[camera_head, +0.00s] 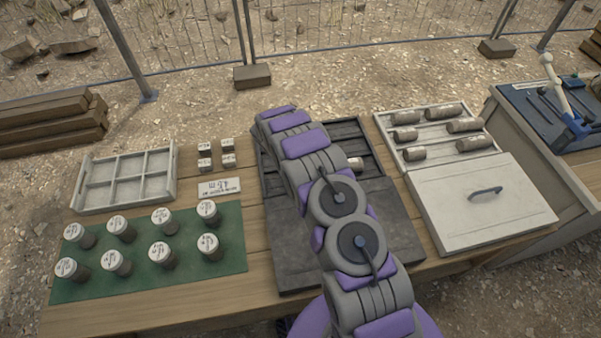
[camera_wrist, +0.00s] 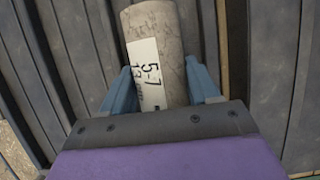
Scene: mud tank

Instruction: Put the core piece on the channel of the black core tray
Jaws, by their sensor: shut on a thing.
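The core piece (camera_wrist: 165,30) is a grey stone cylinder with a white label reading "5-7". My gripper (camera_wrist: 160,72) is shut on it, with one blue finger on each side. The black core tray (camera_wrist: 265,60) lies beneath, its long dark channels running on both sides of the piece. I cannot tell whether the piece touches the channel floor. In the head view the black core tray (camera_head: 376,128) is at the middle of the table, partly hidden by my arm. A small pale cylinder end (camera_head: 355,163) shows beside the arm; my gripper is hidden there.
The tray's dark lid (camera_head: 395,225) lies flat in front. A white tray (camera_head: 383,128) with several cores and a handled white lid (camera_head: 480,200) are right. Several capped jars stand on a green mat (camera_head: 190,275) left, near an empty divided tray (camera_head: 127,180) and small blocks (camera_head: 228,160).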

